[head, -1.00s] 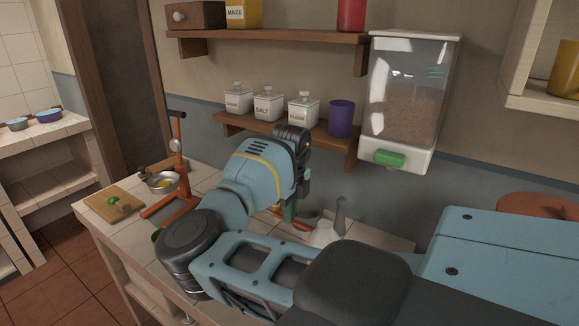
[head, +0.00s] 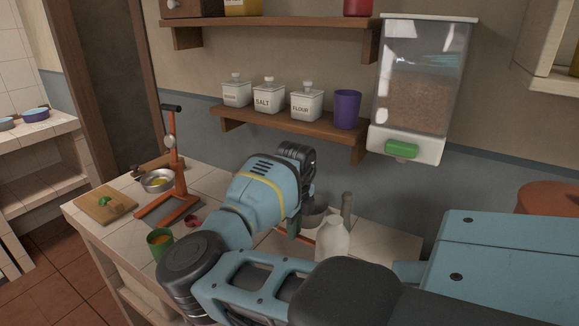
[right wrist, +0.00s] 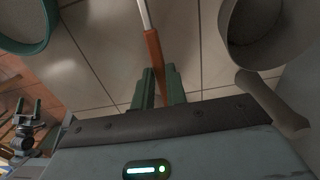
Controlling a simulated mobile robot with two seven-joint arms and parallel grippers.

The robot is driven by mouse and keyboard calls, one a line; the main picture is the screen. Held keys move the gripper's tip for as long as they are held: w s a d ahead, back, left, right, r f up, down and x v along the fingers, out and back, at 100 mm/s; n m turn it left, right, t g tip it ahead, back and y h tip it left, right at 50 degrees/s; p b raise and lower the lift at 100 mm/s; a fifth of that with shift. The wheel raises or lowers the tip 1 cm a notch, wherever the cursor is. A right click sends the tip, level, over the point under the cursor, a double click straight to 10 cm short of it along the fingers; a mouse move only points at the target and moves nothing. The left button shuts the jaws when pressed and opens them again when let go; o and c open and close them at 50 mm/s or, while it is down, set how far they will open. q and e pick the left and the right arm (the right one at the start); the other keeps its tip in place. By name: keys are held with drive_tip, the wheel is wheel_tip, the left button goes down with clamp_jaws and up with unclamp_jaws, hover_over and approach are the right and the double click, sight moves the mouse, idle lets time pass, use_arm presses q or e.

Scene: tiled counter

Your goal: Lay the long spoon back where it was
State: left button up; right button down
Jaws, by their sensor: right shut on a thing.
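My right gripper (head: 293,226) is low over the counter, beside a white bottle and a grey pot. In the right wrist view its two green fingers (right wrist: 159,88) are shut on the orange-brown handle of the long spoon (right wrist: 152,56). The spoon's thin metal shaft runs up out of the top of that view, so its bowl end is hidden. In the head view the arm hides most of the spoon. My left gripper (right wrist: 29,108) shows small at the left of the right wrist view, its green fingers apart with nothing between them.
A green cup (head: 160,240), an orange stand (head: 178,185), a metal bowl (head: 157,182) and a cutting board (head: 106,206) stand to the left. The grey pot (head: 314,214) and white bottle (head: 332,243) are close on the right. A shelf (head: 285,128) overhangs behind.

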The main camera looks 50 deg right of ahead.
drive_tip(key=shift+f, duration=0.65)
use_arm(q)
drive_tip(key=shift+s+f+b, duration=0.3)
drive_tip(key=shift+s+f, duration=0.1)
drive_tip(key=shift+f, duration=0.2)
use_arm(e)
drive_tip(key=shift+f, duration=1.45)
drive_tip(key=c, duration=1.3)
unclamp_jaws()
drive_tip(key=shift+c, duration=0.2)
use_arm(q)
drive_tip(key=shift+w+r, duration=0.2)
drive_tip(key=shift+r, duration=0.05)
use_arm(e)
drive_tip(key=shift+r, duration=3.9)
use_arm(q)
drive_tip(key=shift+s+a, duration=0.1)
